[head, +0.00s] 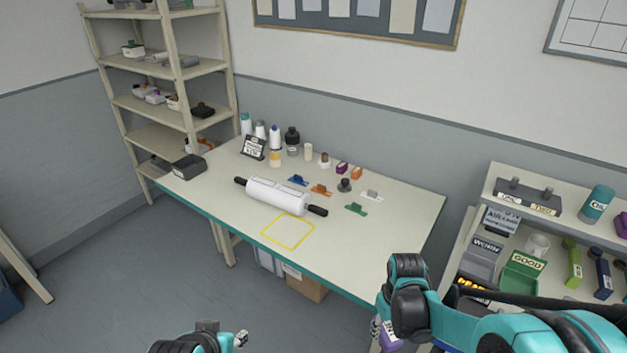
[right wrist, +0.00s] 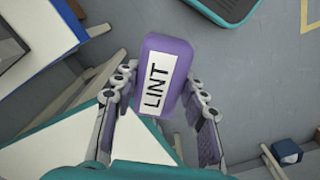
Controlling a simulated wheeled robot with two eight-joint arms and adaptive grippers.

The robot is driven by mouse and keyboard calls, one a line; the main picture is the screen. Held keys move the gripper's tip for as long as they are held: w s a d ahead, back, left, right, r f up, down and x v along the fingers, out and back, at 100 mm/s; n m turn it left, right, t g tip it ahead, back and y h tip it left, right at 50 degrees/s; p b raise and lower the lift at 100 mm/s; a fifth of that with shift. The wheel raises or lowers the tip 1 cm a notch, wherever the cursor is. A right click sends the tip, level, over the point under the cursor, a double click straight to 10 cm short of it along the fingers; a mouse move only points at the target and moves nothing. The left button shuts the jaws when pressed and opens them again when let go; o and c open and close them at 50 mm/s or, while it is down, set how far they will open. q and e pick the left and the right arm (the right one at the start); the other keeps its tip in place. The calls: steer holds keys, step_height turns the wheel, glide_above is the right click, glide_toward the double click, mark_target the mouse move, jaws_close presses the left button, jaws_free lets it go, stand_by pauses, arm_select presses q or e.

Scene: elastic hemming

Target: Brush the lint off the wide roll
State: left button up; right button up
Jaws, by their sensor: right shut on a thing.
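The wide roll (head: 277,194) is a white cylinder with black handles, lying on the table inside the head view. My right gripper (right wrist: 160,98) is shut on a purple lint brush (right wrist: 171,55) with a white label reading LINT. In the head view the purple brush (head: 390,337) shows partly below my right gripper (head: 385,325), off the table's front right edge and well away from the roll. My left gripper (head: 238,339) shows only in part at the bottom edge of the head view. Its fingers are too small and cut off to read. No lint can be made out on the roll.
A yellow square outline (head: 288,231) is marked on the table (head: 345,250) in front of the roll. Coloured clips, such as a green one (head: 356,209), and several bottles stand behind it. A shelf unit (head: 482,222) with bins is at the right. The table's front right is clear.

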steer(key=w+f+m, duration=0.1)
steer(key=w+a+f+m+b, duration=0.1)
steer(key=f, duration=0.1)
steer(key=shift+f, duration=0.15)
steer(key=shift+w+a+f+m+b, duration=0.1)
steer(key=shift+w+f+m+b, duration=0.25)
steer(key=shift+m, duration=0.35)
arm_select(q)
step_height(320, 180, down, 3)
steer(key=shift+r, duration=0.2)
arm_select(e)
steer(key=shift+r, duration=0.1)
arm_select(q)
steer(key=shift+s, duration=0.1)
arm_select(e)
steer(key=shift+s, duration=0.1)
